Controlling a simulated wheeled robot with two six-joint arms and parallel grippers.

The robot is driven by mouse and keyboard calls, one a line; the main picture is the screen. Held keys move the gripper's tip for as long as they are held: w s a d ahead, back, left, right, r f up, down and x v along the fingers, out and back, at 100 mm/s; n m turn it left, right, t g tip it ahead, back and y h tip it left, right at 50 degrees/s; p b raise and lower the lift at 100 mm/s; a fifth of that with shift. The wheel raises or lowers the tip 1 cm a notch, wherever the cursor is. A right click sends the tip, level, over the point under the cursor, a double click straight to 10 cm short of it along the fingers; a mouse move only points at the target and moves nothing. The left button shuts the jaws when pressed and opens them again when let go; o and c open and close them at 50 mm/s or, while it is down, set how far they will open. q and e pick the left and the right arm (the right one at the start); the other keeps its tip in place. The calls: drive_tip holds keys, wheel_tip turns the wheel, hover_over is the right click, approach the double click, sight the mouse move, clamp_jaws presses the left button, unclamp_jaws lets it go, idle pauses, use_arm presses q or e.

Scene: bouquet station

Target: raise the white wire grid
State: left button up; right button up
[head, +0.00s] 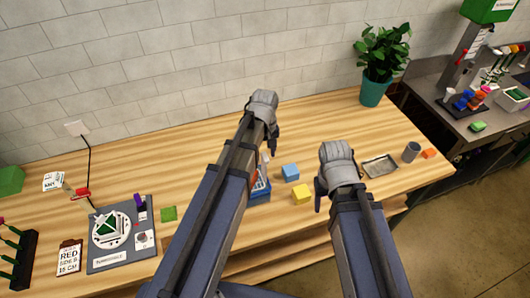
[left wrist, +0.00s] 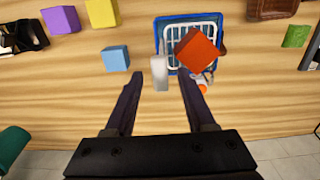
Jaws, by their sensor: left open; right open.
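The white wire grid (left wrist: 174,42) lies in a blue tray (left wrist: 190,17) in the left wrist view. A red block (left wrist: 198,50) covers part of the grid; I cannot tell whether it touches it. A pale grey upright piece (left wrist: 160,72) stands at the tray's near corner, between the fingertips of my left gripper (left wrist: 160,78). The left gripper is open and grips nothing. In the head view the tray (head: 262,195) is mostly hidden by my left arm, with the left gripper (head: 272,142) beyond it. My right gripper (head: 319,196) is open and empty, right of the yellow block.
A blue block (head: 290,172) and a yellow block (head: 302,195) stand right of the tray. A metal tray (head: 380,166), a grey cup (head: 411,152) and a potted plant (head: 374,90) are farther right. A grey board (head: 122,235) and a green block (head: 168,213) are left.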

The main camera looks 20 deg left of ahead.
use_arm(q)
wheel_tip(320, 180, up, 8)
drive_tip(key=p, duration=0.8)
drive_tip(key=shift+f, duration=0.1)
drive_tip(key=shift+s+d+f+b, duration=0.1)
drive_tip(key=shift+f+b, duration=0.15)
drive_tip(key=shift+b, duration=0.15)
drive_tip(key=s+d+f+m+b, duration=0.3)
drive_tip(key=s+f+b, duration=0.1)
drive_tip(key=f+b, duration=0.3)
drive_tip(key=s+d+f+m+b, duration=0.4)
drive_tip(key=s+f+b, duration=0.1)
drive_tip(key=f+b, duration=0.2)
drive_tip(key=s+d+f+m+y+b, duration=0.1)
drive_tip(key=s+d+f+m+b, duration=0.2)
drive_tip(key=s+f+b, duration=0.2)
wheel_tip(320, 180, down, 2)
drive_tip(key=shift+s+d+f+m+b, duration=0.15)
drive_tip(key=shift+m+b, duration=0.15)
drive_tip(key=shift+b, duration=0.8)
